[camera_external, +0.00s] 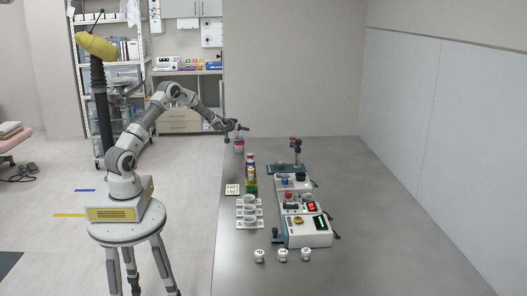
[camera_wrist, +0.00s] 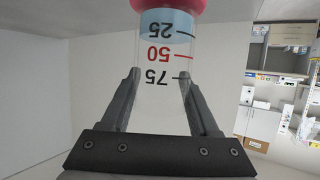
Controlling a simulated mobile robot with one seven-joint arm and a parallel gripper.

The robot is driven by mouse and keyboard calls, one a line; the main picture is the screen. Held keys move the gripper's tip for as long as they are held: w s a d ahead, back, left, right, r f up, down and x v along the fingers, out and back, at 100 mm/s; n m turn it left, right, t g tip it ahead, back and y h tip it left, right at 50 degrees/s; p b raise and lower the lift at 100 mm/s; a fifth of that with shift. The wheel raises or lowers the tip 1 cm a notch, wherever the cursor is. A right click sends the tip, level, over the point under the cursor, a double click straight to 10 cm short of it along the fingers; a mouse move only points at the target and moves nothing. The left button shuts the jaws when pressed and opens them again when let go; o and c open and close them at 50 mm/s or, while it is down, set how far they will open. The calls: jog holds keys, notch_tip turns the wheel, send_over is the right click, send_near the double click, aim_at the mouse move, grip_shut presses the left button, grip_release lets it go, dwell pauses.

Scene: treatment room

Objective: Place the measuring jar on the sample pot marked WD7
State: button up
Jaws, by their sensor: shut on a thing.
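The measuring jar (camera_wrist: 160,55) is clear, with marks 25, 50 and 75 that appear upside down in the wrist view, and a pink-red end at the top of that picture. My gripper (camera_wrist: 160,82) is shut on it, one finger on each side. In the external view the jar (camera_external: 239,146) is below my gripper (camera_external: 237,127), at the table's far left edge; I cannot tell whether it touches the table. Three small white pots, left (camera_external: 259,256), middle (camera_external: 282,255) and right (camera_external: 305,254), stand at the table's front. Their labels are too small to read, so I cannot tell which is WD7.
Several white cups (camera_external: 249,213) stand on marked squares at the table's left. Bottles (camera_external: 251,172) stand behind them, beside a small card (camera_external: 232,189). A row of devices (camera_external: 308,231) runs along the middle. The grey table (camera_external: 400,240) is clear on the right.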

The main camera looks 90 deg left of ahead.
jog(key=o, duration=1.4)
jog(key=shift+f, duration=0.1)
jog(key=shift+r+p, duration=0.3)
jog(key=v, duration=1.2)
jog(key=shift+f, duration=0.15)
